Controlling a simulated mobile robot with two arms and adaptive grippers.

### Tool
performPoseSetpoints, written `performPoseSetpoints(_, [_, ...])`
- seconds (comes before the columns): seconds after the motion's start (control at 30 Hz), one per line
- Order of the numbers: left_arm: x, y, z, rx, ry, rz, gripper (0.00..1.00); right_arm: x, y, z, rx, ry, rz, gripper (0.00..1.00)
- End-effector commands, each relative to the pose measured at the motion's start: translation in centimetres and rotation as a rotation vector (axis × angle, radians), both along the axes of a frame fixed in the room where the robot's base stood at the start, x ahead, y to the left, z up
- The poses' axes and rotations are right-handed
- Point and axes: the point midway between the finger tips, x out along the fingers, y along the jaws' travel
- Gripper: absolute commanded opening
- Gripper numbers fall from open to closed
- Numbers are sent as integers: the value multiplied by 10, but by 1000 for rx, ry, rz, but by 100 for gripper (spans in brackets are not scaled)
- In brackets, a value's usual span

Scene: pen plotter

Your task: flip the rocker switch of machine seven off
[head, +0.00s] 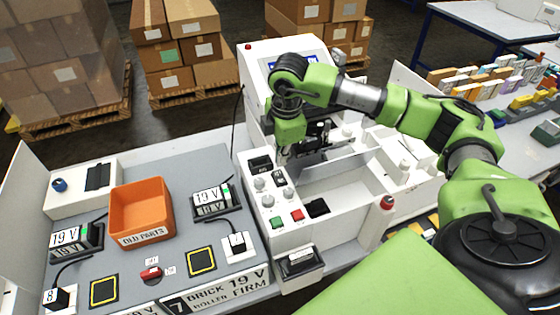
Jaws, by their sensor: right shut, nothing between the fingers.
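A white machine (257,217) stands at the middle, with a control strip of grey knobs, a green button (277,222), a red button (297,215) and a small black square part (317,207). I cannot tell for certain which part is the rocker switch. A sign with a 7 (176,306), reading "BRICK ROLLER 19 V FIRM", lies at the front edge, left of the machine. My right gripper (312,146) is shut and empty, over the back of the machine, behind the buttons and apart from them. The gripper and arm hide part of the machine. My left gripper is out of view.
Boxes on pallets (182,90) stand behind.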

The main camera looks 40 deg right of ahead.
Motion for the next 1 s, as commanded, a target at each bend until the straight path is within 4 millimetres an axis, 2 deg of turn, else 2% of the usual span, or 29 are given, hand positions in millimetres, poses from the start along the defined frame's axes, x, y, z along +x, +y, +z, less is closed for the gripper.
performPoseSetpoints(0.1, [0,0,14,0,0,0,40,2,-1,-17,-1,4,0,0])
performPoseSetpoints(0.3, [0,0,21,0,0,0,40,6,-1,-37,0,2,1,0])
performPoseSetpoints(0.73, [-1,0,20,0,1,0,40,7,-1,-43,2,3,1,0])
performPoseSetpoints(1.0, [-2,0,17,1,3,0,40,10,-3,-48,16,77,0,0])
